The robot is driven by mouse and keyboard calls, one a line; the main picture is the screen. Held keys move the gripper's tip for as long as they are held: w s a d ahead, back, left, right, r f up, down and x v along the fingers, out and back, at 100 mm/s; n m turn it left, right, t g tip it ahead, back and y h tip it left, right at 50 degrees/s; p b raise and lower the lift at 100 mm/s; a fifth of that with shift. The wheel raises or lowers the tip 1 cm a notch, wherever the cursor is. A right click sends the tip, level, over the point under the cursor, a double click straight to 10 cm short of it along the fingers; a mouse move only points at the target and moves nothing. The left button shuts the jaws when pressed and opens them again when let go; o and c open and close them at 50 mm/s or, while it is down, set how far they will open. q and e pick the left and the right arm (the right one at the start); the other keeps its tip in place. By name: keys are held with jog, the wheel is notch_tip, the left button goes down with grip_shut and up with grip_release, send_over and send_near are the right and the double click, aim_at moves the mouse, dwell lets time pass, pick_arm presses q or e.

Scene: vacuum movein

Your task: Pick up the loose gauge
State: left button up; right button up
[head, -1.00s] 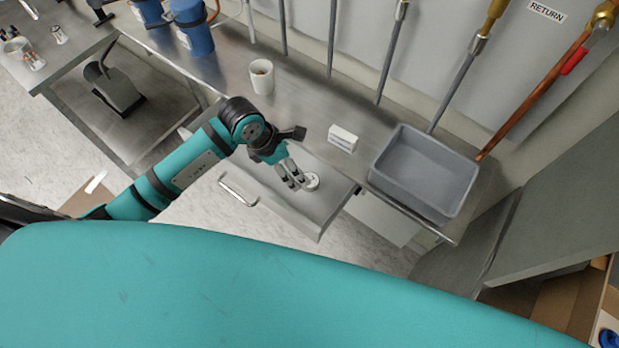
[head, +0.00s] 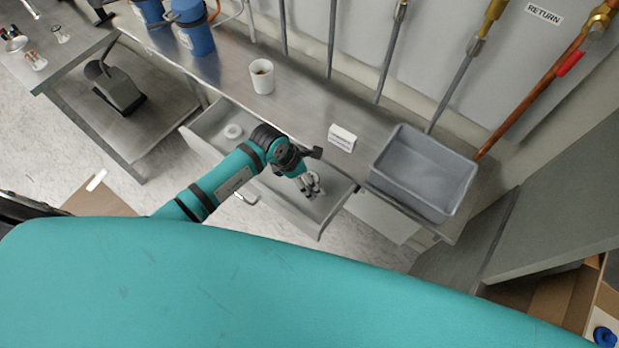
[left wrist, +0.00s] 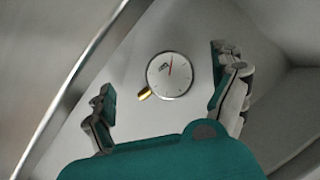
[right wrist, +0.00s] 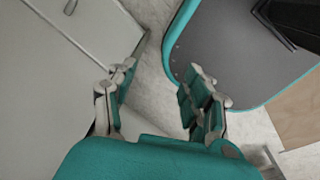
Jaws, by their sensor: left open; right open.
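The loose gauge (left wrist: 169,75) lies face up on the floor of the open drawer (head: 283,204). In the left wrist view it has a round white dial, a red needle and a brass stem pointing down-left. My left gripper (head: 312,190) is inside the drawer's outline, over the gauge. In the left wrist view the open fingers (left wrist: 165,100) stand on either side of the gauge, apart from it. In the head view the gripper mostly hides the gauge. My right gripper (right wrist: 155,100) is open and empty, over the floor beside a grey cabinet front; it is not in the head view.
On the steel counter above stand a grey bin (head: 424,168), a small white label block (head: 342,138), a white cup (head: 262,77) and blue cylinders (head: 192,28). The drawer's front wall (left wrist: 75,85) runs close to the left gripper.

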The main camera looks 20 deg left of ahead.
pick_arm(q)
jog(key=shift+c, duration=0.3)
jog(key=c, duration=1.6)
jog(key=shift+r, duration=0.1)
jog(key=shift+c, duration=0.2)
